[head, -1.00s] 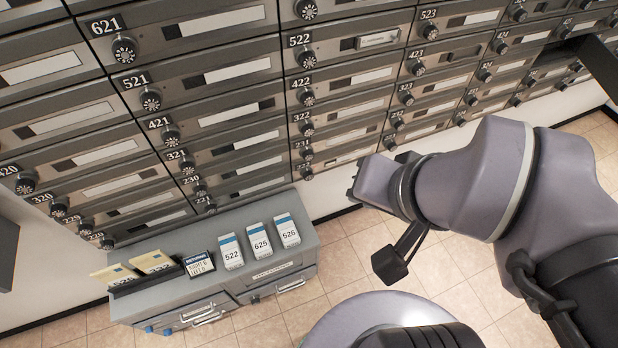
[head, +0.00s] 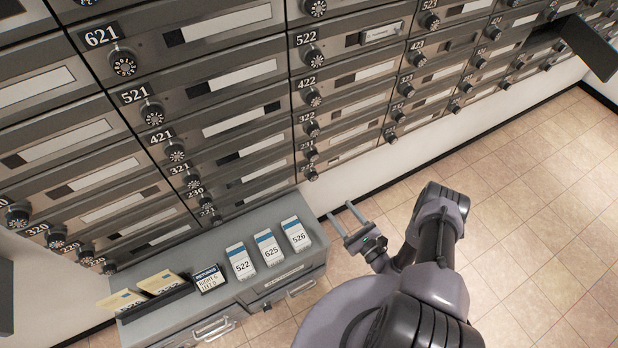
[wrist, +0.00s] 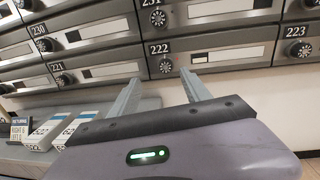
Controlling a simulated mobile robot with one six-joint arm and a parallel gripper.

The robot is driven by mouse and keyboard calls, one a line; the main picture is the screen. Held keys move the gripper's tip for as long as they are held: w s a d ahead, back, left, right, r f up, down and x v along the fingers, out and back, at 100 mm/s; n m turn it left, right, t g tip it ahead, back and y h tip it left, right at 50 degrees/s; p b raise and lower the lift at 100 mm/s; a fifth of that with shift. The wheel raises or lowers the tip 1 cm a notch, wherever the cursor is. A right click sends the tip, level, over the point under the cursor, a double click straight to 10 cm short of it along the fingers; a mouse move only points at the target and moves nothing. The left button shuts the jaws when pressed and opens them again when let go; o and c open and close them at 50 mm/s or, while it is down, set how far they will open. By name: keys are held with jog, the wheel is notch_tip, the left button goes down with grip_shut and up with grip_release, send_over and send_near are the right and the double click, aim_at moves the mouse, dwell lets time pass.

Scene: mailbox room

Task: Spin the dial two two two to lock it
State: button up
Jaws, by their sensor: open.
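The mailbox 222 dial (wrist: 166,65) is a dark round knob with a pale marked face, left of a pale slot on its closed-looking grey door (wrist: 235,54). In the head view the 222 dial (head: 311,174) is the lowest in its column. My gripper (head: 341,210) is open and empty, its two fingers apart, in front of and below that dial. In the wrist view my gripper (wrist: 160,77) points toward the 222 door, with the dial between the fingertips in the picture but beyond them. Nothing appears to touch it. The dial's number setting is too small to read.
A grey cabinet (head: 230,280) stands below the boxes at left, bearing white cards (head: 268,247) marked 522, 625 and 526, a dark RETURNS sign (head: 208,279) and yellow envelopes (head: 124,300). An open door (head: 588,47) juts out at upper right. Tiled floor (head: 530,220) is free at right.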

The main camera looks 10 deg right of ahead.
notch_tip(320, 180, down, 2)
jog(key=s+f+m+h, duration=0.1)
jog(key=s, duration=0.1)
jog(key=b, duration=0.7)
send_near(314, 179)
jog(key=shift+h, duration=0.3)
jog(key=x, duration=0.7)
jog(key=shift+w+a, duration=0.1)
jog(key=shift+a, duration=0.1)
jog(key=shift+w+a+r, duration=0.1)
jog(key=shift+w, duration=0.25)
grip_shut()
jog(key=shift+m, duration=0.5)
